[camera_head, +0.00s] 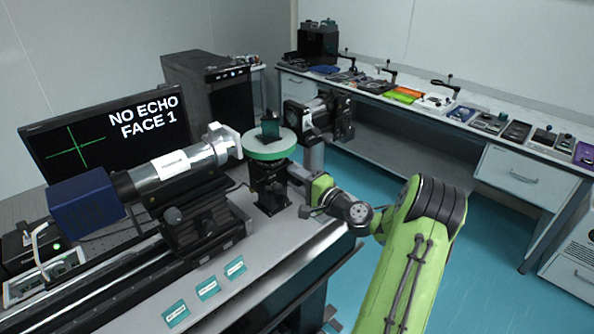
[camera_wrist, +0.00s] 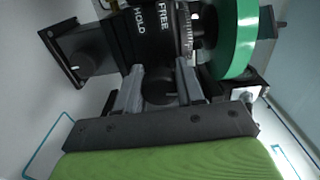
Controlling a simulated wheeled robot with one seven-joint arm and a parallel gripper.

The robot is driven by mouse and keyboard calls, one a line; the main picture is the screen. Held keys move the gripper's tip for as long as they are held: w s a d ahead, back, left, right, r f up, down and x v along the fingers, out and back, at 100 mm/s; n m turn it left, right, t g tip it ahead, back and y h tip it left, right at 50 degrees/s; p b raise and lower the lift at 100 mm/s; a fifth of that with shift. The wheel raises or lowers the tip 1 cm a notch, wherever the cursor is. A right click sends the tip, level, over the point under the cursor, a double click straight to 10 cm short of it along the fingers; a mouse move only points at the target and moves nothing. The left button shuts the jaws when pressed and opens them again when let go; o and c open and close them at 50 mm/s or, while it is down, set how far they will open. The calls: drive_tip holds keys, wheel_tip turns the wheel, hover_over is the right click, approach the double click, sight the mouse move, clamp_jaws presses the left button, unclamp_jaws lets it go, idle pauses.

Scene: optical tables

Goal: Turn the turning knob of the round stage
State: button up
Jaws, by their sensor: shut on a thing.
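The round stage (camera_head: 262,150) has a pale green disc top and a black stand, on the bench left of my arm. A dark glassy block (camera_head: 270,128) stands upright on the disc. In the wrist view the green disc (camera_wrist: 236,40) is at the upper right, beside a black body (camera_wrist: 150,32) lettered FREE and HOLD and a graduated ring. The dark turning knob (camera_wrist: 158,86) sits between the two grey fingers of my gripper (camera_wrist: 160,78), which is shut on it. In the head view my gripper (camera_head: 296,174) reaches the stand's right side; the knob is hidden there.
A silver tube instrument (camera_head: 180,162) on a rail stands left of the stage, and a black instrument (camera_head: 325,117) stands behind it. A monitor (camera_head: 105,130) reads "NO ECHO FACE 1". Label cards (camera_head: 207,288) lie at the front. A side bench (camera_head: 430,105) holds several devices.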

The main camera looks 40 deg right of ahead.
drive_tip(key=m+p, duration=0.6)
drive_tip(key=m, duration=0.1)
drive_tip(key=shift+r+p, duration=0.15)
drive_tip(key=shift+p, duration=0.25)
drive_tip(key=m+p, duration=0.5)
drive_tip(key=m, duration=0.1)
drive_tip(key=shift+m, duration=0.4)
drive_tip(key=m+p, duration=0.2)
drive_tip(key=m, duration=0.1)
drive_tip(key=shift+m, duration=0.3)
drive_tip(key=m+p, duration=0.2)
drive_tip(key=m, duration=0.1)
drive_tip(key=shift+d+m, duration=0.1)
drive_tip(key=shift+m, duration=0.2)
drive_tip(key=m+p, duration=0.1)
drive_tip(key=m, duration=0.2)
drive_tip(key=shift+m, duration=0.3)
drive_tip(key=shift+m+p, duration=0.75)
drive_tip(key=shift+m, duration=1.15)
drive_tip(key=o, duration=1)
